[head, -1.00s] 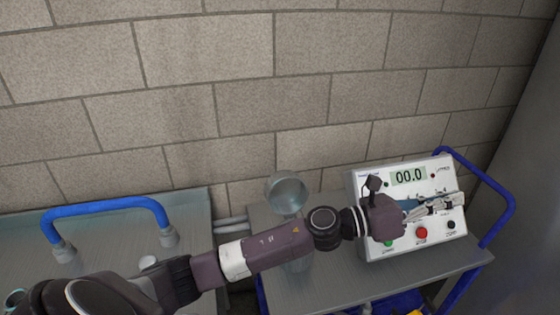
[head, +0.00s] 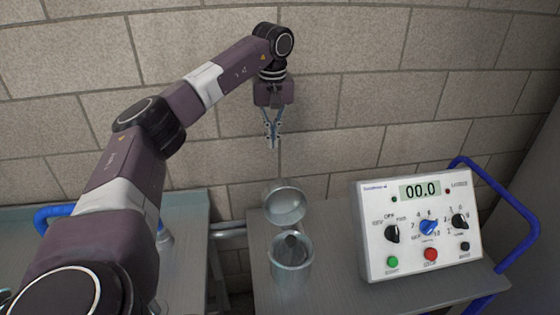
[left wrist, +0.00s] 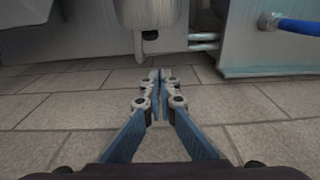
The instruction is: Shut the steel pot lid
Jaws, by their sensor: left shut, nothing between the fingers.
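The steel pot (head: 291,272) stands on the right-hand cart, left of the control box. Its round lid (head: 285,204) is open, tilted up at the back of the pot. A dark grey shape shows at the pot's mouth; I cannot tell what it is. My left gripper (head: 273,143) points down, shut and empty, above the lid and apart from it, in front of the block wall. In the left wrist view its fingertips (left wrist: 158,75) meet, and a rounded grey metal thing, probably the lid, shows at the top edge. My right gripper is not in view.
The white control box (head: 415,235) with knobs and buttons stands right of the pot on the cart (head: 335,285). A blue cart handle (head: 515,210) is at the right. Another cart with a blue handle (head: 42,218) is at left. The block wall (head: 380,120) is close behind.

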